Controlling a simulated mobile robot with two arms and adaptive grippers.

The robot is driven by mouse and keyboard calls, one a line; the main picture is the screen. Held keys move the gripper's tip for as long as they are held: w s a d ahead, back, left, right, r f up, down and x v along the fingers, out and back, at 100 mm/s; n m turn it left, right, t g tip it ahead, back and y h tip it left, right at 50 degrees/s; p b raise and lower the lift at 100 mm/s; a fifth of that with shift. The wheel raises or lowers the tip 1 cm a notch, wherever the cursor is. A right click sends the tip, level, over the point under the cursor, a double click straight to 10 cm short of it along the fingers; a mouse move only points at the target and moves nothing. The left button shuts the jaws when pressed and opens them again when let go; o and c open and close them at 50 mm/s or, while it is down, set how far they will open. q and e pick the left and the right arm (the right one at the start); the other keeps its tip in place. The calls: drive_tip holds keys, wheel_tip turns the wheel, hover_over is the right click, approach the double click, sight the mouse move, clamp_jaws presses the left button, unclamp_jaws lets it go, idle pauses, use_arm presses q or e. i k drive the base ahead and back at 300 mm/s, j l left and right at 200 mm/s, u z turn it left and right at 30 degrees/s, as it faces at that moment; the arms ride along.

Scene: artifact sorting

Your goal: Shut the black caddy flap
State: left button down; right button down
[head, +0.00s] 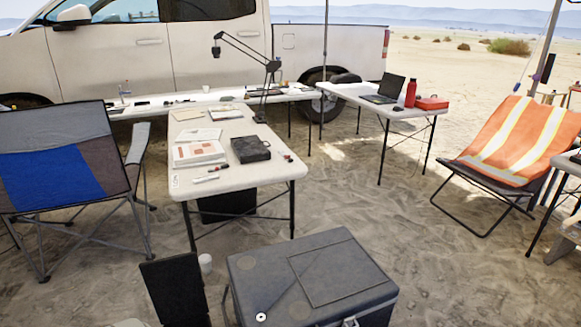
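A black box (250,149) lies on the near white table, close to its right edge, and looks like the black caddy. It is small in the head view, and I cannot tell how its flap stands. A dark upright panel (175,290) shows at the bottom left; I cannot tell what it belongs to. Neither of my grippers is in view.
The white table (237,182) also holds papers (199,153) and small tools. A large dark grey cooler (308,277) stands in front. A blue-grey chair (60,175) is at left, an orange-striped chair (512,145) at right. Sand right of the table is open.

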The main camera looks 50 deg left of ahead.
sight(174, 284)
drive_tip(key=k+j, duration=0.3)
drive_tip(key=j, duration=0.15)
drive_tip(key=k+j+z, duration=0.1)
drive_tip(key=k+j, duration=0.15)
drive_tip(key=j, duration=0.2)
drive_tip(key=k+j+z, duration=0.1)
drive_tip(key=k+j, duration=0.25)
drive_tip(key=k+j+z, duration=0.1)
drive_tip(key=j, duration=0.35)
drive_tip(key=k+j+z, duration=0.1)
drive_tip(key=j, duration=0.3)
drive_tip(key=k+j+z, duration=0.1)
drive_tip(key=j, duration=0.3)
drive_tip(key=k+j+z, duration=0.1)
drive_tip(key=k+j, duration=0.35)
drive_tip(key=j, duration=0.35)
drive_tip(key=k+j+z, duration=0.15)
drive_tip(key=j, duration=0.65)
drive_tip(key=k+j+z, duration=0.15)
drive_tip(key=j, duration=0.65)
drive_tip(key=k+j+z, duration=0.15)
drive_tip(key=j, duration=0.25)
drive_tip(key=k+j, duration=0.1)
drive_tip(key=j, duration=0.25)
drive_tip(key=k+j+z, duration=0.1)
drive_tip(key=j, duration=0.3)
drive_tip(key=k+j+z, duration=0.1)
drive_tip(key=j, duration=0.3)
